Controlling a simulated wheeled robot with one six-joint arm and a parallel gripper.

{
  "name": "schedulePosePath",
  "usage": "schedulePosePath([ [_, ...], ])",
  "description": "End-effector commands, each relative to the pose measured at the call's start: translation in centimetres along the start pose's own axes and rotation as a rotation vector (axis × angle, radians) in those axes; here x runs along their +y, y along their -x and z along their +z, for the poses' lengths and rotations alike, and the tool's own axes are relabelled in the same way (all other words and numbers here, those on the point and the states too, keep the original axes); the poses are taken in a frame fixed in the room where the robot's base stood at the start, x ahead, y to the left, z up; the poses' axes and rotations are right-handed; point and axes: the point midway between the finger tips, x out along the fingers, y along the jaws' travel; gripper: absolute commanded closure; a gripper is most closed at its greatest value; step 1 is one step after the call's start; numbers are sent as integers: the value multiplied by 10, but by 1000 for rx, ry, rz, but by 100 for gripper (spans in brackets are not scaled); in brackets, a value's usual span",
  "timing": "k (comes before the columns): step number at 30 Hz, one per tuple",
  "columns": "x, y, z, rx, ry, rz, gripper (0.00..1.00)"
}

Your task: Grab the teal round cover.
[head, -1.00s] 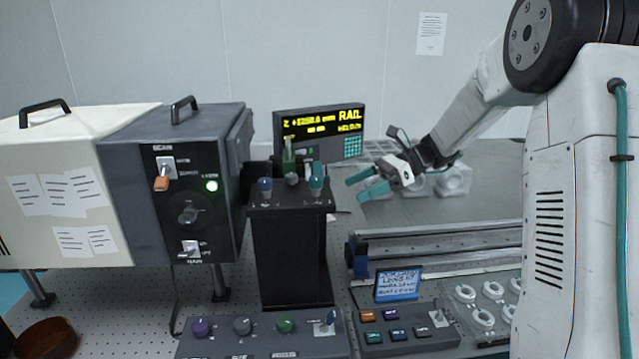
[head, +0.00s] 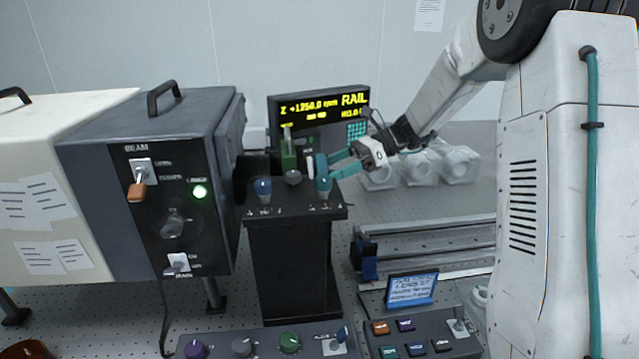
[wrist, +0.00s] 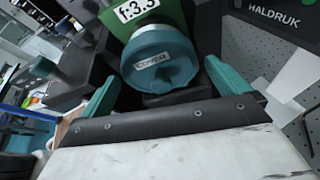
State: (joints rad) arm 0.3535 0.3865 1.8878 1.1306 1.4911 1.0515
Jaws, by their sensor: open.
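My gripper (wrist: 160,80) is open, with one teal finger on each side of the cover. A gap shows between the cover and each finger, and the jaws are empty. In the head view my gripper (head: 336,166) reaches left above the right side of the black stand (head: 290,265), near the green block (head: 288,155).
The dark BEAM box (head: 160,200) is to the left. The RAIL display (head: 318,112) stands behind. A rail (head: 430,240) and wrapped items (head: 425,168) lie right.

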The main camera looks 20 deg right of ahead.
Motion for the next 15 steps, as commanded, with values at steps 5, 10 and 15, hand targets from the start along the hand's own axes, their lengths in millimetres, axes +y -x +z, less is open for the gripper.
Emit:
schedulePosePath([
  [5,1,-29,1,1,-1,5,0],
  [10,1,-44,1,1,0,3,0],
  [15,1,-44,1,1,1,4,3],
])
